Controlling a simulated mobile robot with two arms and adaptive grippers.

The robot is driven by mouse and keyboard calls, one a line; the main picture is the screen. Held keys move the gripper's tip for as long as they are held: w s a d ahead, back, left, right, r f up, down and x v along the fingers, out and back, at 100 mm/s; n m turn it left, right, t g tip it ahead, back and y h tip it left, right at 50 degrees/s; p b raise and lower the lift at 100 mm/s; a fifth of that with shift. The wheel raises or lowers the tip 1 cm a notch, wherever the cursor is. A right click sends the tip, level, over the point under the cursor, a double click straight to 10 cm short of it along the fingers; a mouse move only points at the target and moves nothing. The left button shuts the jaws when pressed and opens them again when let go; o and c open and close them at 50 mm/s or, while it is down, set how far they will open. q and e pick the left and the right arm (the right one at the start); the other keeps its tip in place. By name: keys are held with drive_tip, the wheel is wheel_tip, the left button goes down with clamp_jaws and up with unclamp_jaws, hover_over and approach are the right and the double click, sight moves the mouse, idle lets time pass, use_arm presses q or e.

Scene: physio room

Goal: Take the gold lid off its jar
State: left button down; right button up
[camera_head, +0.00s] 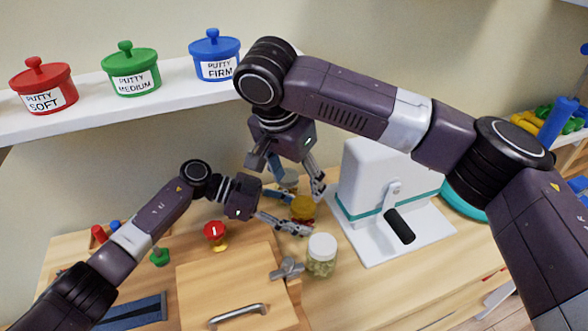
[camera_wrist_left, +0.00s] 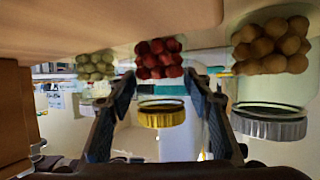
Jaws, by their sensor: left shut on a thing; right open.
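The gold lid (camera_head: 303,207) sits on a jar in the middle of the head view; a little red shows below it. In the left wrist view, which looks upside down, the gold lid (camera_wrist_left: 162,117) is on a clear jar of red balls (camera_wrist_left: 158,58). My left gripper (camera_head: 299,214) reaches in from the left, shut on this jar, one finger on each side below the lid. Its fingers also show in the left wrist view (camera_wrist_left: 160,82). My right gripper (camera_head: 293,184) is open, pointing down just above the gold lid. Whether it touches the lid is unclear.
A jar with green contents and a white lid (camera_head: 321,256) stands in front. A silver-lidded jar (camera_wrist_left: 270,122) stands close by, partly hidden behind my grippers in the head view. A white machine with a black handle (camera_head: 372,195) is at the right. A wooden box (camera_head: 235,280) lies front left.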

sight(304, 204)
drive_tip(key=x, duration=0.8)
drive_tip(key=c, duration=1.4)
drive_tip(key=n+y, duration=0.1)
drive_tip(key=n, duration=0.4)
drive_tip(key=shift+d+f, duration=0.1)
drive_tip(key=shift+d, duration=0.1)
drive_tip(key=n, duration=0.2)
drive_tip(key=n+y, duration=0.1)
drive_tip(key=n, duration=0.1)
drive_tip(key=shift+d+n+y, duration=0.1)
drive_tip(key=shift+n+y, duration=0.2)
drive_tip(key=shift+n, duration=0.1)
drive_tip(key=n+y, duration=0.1)
drive_tip(key=n, duration=0.4)
drive_tip(key=shift+d, duration=0.1)
drive_tip(key=n+g+y, duration=0.1)
drive_tip(key=n, duration=0.4)
drive_tip(key=shift+w, duration=0.15)
drive_tip(key=shift+d, duration=0.1)
